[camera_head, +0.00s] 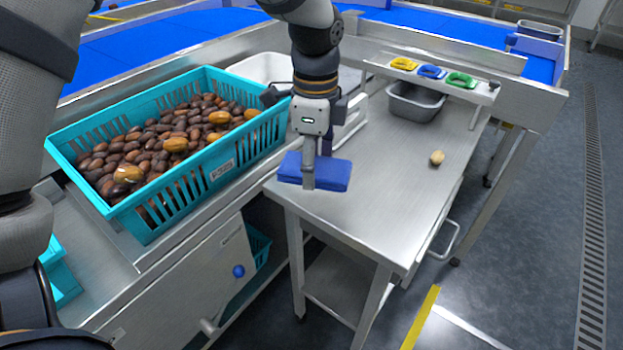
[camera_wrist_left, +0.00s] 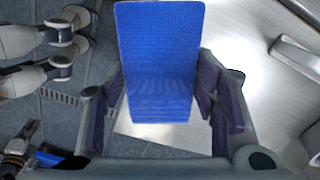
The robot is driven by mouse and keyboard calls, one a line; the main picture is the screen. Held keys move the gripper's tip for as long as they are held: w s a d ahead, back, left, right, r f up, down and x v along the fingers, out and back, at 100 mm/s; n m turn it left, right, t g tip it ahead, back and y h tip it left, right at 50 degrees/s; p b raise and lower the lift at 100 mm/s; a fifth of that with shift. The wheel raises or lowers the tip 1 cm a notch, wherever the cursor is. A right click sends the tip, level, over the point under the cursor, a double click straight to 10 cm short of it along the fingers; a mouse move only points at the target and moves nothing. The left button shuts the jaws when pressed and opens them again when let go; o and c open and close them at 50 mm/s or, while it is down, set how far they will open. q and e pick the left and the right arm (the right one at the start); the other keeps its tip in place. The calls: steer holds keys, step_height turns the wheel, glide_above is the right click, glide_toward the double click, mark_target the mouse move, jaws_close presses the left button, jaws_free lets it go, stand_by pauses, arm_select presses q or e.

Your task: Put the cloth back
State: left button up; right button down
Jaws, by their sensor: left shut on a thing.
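The folded blue cloth (camera_head: 330,175) is at the near left corner of the steel table (camera_head: 400,170). My left gripper (camera_head: 317,160) reaches down from above and is shut on the cloth. I cannot tell whether the cloth touches the tabletop or hangs just above it. In the left wrist view the cloth (camera_wrist_left: 160,50) lies between the two dark finger pads of my left gripper (camera_wrist_left: 163,100), with its folded layers facing the camera. My right gripper is not in view.
A teal crate (camera_head: 190,200) of dates stands left of the table. A white tub (camera_head: 265,68), a grey bin (camera_head: 415,102) and a rack with yellow, blue and green items (camera_head: 432,71) stand at the back. One pale date (camera_head: 437,158) lies right. The table's middle is clear.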

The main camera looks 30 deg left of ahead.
mark_target(309, 192)
arm_select(q)
steer(key=f, duration=0.1)
steer(key=w+a+f, duration=0.1)
steer(key=a+f, duration=0.1)
steer(key=shift+w+f, duration=0.35)
steer(key=shift+w, duration=0.05)
steer(key=shift+w+a+f+b, duration=0.1)
steer(key=shift+a+f+b, duration=0.1)
steer(key=shift+f, duration=0.65)
steer(key=shift+w+a+f+b, duration=0.1)
steer(key=shift+f+b, duration=0.1)
steer(key=shift+f, duration=0.65)
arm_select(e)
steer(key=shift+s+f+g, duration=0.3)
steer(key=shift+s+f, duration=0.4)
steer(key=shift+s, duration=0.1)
arm_select(q)
steer(key=shift+s, duration=0.1)
steer(key=shift+f, duration=0.2)
steer(key=o, duration=1.1)
steer(key=shift+r, duration=0.1)
step_height(309, 192, up, 12)
steer(key=shift+r+p, duration=0.15)
steer(key=shift+p, duration=0.35)
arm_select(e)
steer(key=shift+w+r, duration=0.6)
